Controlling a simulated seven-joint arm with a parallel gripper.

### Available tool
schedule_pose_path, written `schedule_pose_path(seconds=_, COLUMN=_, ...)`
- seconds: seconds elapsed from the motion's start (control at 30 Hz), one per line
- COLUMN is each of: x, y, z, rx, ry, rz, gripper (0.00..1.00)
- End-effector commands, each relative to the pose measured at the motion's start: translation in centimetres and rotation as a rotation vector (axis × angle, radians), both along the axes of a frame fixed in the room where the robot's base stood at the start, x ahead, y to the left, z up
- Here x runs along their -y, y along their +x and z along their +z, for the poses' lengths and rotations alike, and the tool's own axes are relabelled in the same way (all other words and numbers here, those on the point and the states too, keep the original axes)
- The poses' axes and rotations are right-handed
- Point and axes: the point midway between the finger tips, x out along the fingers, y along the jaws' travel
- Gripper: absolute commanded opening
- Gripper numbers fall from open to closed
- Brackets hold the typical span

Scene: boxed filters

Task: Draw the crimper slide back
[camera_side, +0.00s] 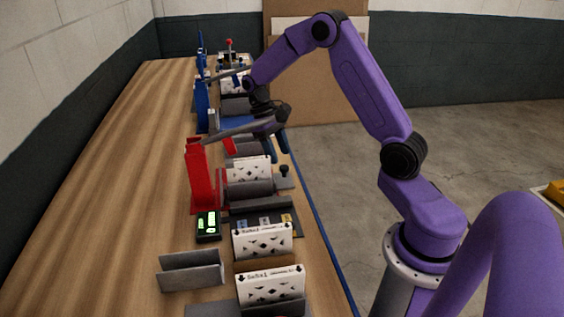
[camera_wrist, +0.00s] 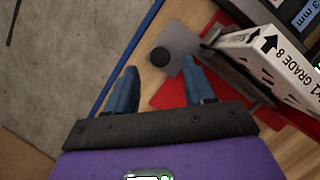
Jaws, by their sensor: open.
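The red crimper (camera_side: 201,178) stands on the bench with its grey lever (camera_side: 238,130) reaching out to the right. A white printed filter box (camera_side: 248,170) sits in its grey holder. The crimper slide is a grey plate (camera_side: 284,182) with a black knob (camera_side: 284,169) on the bench-edge side; the wrist view also shows the plate (camera_wrist: 184,38) and knob (camera_wrist: 160,57). My gripper (camera_side: 277,150) is open and empty, pointing down near the slide. In the wrist view its two blue fingers (camera_wrist: 159,70) lie either side of the knob's line; I cannot tell its height above the knob.
White filter boxes (camera_side: 262,240) and a grey bracket (camera_side: 190,272) stand in front, with a green-lit display (camera_side: 208,225). A blue station (camera_side: 201,105) stands behind. The bench's blue edge (camera_side: 318,240) runs along the right. The bench's left side (camera_side: 120,190) is clear.

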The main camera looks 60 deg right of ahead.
Motion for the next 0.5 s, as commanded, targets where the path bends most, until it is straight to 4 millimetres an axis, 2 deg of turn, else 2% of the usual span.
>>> schedule_pose_path(seconds=0.2, x=0.0, y=-1.2, z=-2.7, rx=-0.003, ry=0.001, rz=-0.001, gripper=0.54)
schedule_pose_path(seconds=0.5, x=0.0, y=-1.5, z=-3.7, rx=0.000, ry=0.000, rz=0.000, gripper=0.54)
